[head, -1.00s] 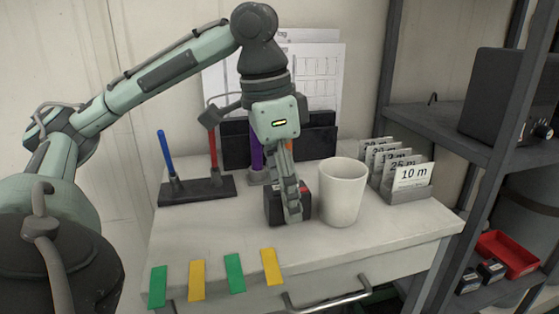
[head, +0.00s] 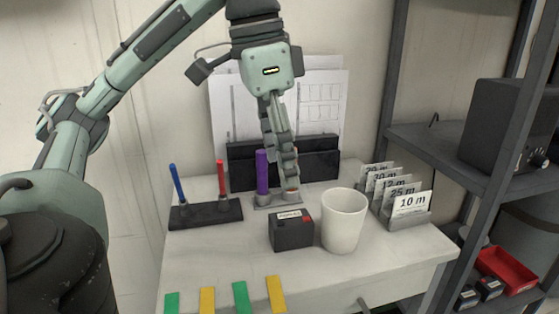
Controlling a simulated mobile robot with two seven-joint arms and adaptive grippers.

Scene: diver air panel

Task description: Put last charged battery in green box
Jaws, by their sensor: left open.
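A black battery (head: 291,231) with a pale label on top and a red mark sits on the white table, just left of the white mug. My left gripper (head: 289,184) is raised above and behind the battery, over the small grey holder with the purple cylinder. It is open and apart from the battery. More dark battery-like blocks (head: 478,292) lie on the lower right shelf beside a red tray. No green box shows in this view. My right gripper is not in view.
A white mug (head: 343,220) stands close to the battery's right. A card rack (head: 404,203) is at the right, and a dark stand (head: 206,214) with blue and red markers is at the left. A red tray (head: 508,270) sits on the shelf. Coloured strips (head: 241,297) line the front edge.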

